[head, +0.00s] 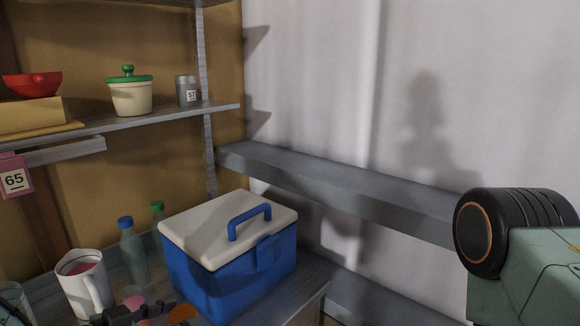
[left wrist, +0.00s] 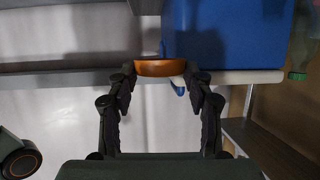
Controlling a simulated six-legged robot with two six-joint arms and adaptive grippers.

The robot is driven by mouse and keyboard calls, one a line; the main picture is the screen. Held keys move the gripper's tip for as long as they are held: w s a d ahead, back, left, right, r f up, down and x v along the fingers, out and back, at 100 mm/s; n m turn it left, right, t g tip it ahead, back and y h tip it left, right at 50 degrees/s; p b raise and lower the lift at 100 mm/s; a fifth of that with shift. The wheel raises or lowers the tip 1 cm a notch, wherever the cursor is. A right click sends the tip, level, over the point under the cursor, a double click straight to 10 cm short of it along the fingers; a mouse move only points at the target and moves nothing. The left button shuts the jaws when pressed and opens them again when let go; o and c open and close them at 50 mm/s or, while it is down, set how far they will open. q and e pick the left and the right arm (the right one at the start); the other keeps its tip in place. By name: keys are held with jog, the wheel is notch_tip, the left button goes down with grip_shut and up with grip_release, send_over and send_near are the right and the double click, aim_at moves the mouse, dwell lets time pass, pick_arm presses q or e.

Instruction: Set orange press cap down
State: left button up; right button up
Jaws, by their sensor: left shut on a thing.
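The orange press cap (left wrist: 160,68) is held between the two fingertips of my left gripper (left wrist: 159,72) in the left wrist view. In the head view the cap (head: 182,314) shows at the bottom edge, partly cut off, with dark fingers of my left gripper (head: 140,313) beside it. The cap is in front of the blue cooler box (head: 228,285). I cannot tell whether the cap touches the surface below it. My right gripper is not in view.
The cooler has a white lid with a blue handle. A white mug (head: 86,290) and bottles with blue (head: 133,255) and green (head: 158,212) caps stand left of it. A cream jar (head: 130,98), grey tin (head: 187,92) and red bowl (head: 32,84) occupy the upper shelf. The grey ledge (head: 340,186) is bare.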

pick_arm(q)
jog(key=s+d+f+m+g+h+b, duration=0.3)
jog(key=s+f+b, duration=0.2)
jog(key=s+b, duration=0.1)
jog(key=shift+s+d+f+m+b, duration=0.15)
jog(key=shift+s+d+m+b, duration=0.15)
jog(key=shift+s+m+b, duration=0.15)
jog(key=shift+s+a, duration=0.15)
jog(key=shift+a, duration=0.1)
